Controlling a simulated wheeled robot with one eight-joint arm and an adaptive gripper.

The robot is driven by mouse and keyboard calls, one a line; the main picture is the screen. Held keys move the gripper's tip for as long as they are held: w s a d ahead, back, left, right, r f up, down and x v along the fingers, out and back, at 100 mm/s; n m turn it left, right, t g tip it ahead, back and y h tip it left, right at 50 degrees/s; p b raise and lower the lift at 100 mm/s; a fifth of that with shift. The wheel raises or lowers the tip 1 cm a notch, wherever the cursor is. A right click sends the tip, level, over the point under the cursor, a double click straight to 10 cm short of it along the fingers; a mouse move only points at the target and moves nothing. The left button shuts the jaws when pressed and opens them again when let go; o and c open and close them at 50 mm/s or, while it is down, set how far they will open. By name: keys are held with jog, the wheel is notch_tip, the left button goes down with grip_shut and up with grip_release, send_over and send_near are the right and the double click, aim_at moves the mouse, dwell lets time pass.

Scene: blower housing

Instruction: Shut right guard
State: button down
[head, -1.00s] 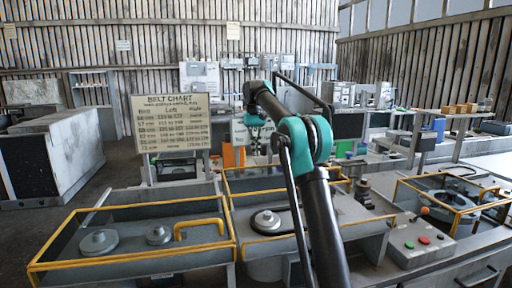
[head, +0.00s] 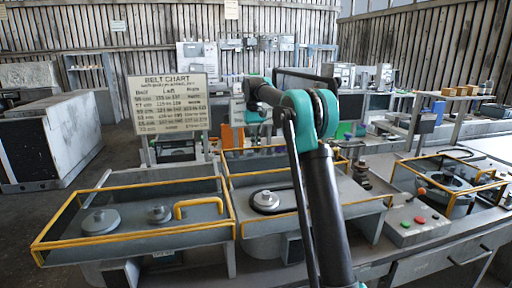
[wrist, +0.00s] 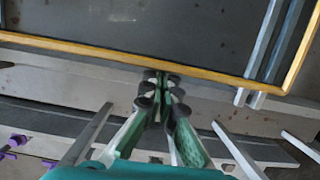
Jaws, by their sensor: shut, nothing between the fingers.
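Two yellow-edged guards sit side by side on the bench in the head view. The left guard (head: 125,238) lies over its housing and has a yellow handle (head: 198,203). The right guard (head: 262,150) shows yellow bars at the back and front of a housing with a pulley (head: 265,199); my arm covers part of it, and I cannot tell its exact angle. In the wrist view, my gripper (wrist: 160,78) is shut and empty, its tips close to a yellow frame edge (wrist: 130,56) around a dark panel. I cannot tell whether they touch. The gripper is hidden in the head view.
A belt chart sign (head: 167,104) stands behind the left housing. A control box (head: 412,222) with red and green buttons is right of the arm. Another yellow-framed unit (head: 455,180) stands further right. Open floor lies at the far left.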

aim_at(272, 169)
jog(key=s+d, duration=0.1)
jog(key=s, duration=0.6)
jog(key=s+d, duration=0.1)
jog(key=s, duration=0.6)
jog(key=s+d, duration=0.2)
jog(key=s, duration=0.5)
jog(key=shift+s+d, duration=0.1)
jog(key=shift+s, duration=0.05)
